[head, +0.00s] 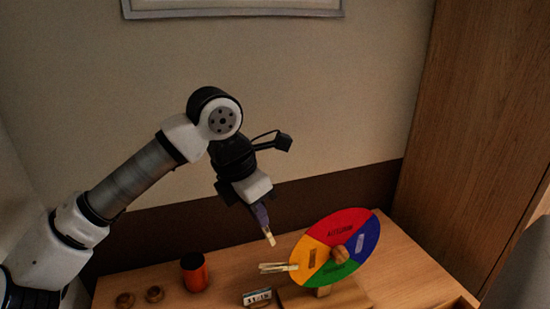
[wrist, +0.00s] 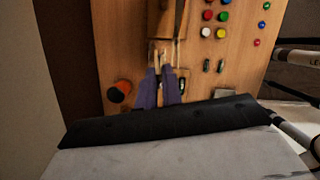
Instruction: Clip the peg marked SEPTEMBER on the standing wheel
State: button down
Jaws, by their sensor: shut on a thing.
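The standing wheel (head: 341,230) is an upright disc with red, blue, green and yellow parts and a round wooden hub (head: 339,252). Light wooden pegs (head: 275,267) stick out from its left edge, beside the yellow part. My gripper (head: 264,224) points down, above and left of the wheel, apart from it. It is shut on a light wooden peg (head: 269,237), whose end shows below the purple fingers. In the wrist view my gripper (wrist: 160,84) also shows its two purple fingers, with the peg (wrist: 157,64) at their tips. I cannot read any marking on it.
A small display block (head: 257,297) is near the front. Several coloured round pieces (wrist: 222,16) lie on the table (wrist: 118,45) in the wrist view.

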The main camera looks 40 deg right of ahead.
jog(key=s+d+r+m+g+h, duration=0.1)
jog(key=s+d+r+m+h, duration=0.2)
jog(key=r, duration=0.7)
jog(key=shift+y, duration=0.4)
jog(key=shift+s+b+x, duration=0.2)
jog(key=shift+b+x, duration=0.5)
jog(key=shift+x, duration=0.55)
jog(key=shift+s+b+x, duration=0.15)
jog(key=shift+b+x, duration=0.5)
jog(key=shift+x, duration=0.55)
jog(key=shift+f, duration=0.2)
jog(key=shift+s+d+f+b, duration=0.1)
jog(key=shift+d+f+b, duration=0.2)
jog(key=shift+f+b, duration=0.2)
jog(key=shift+d+f, duration=0.1)
jog(key=shift+f, duration=0.1)
jog(key=shift+s+d+f+b, duration=0.1)
jog(key=shift+d+f+b, duration=0.1)
jog(key=shift+f+b, duration=0.3)
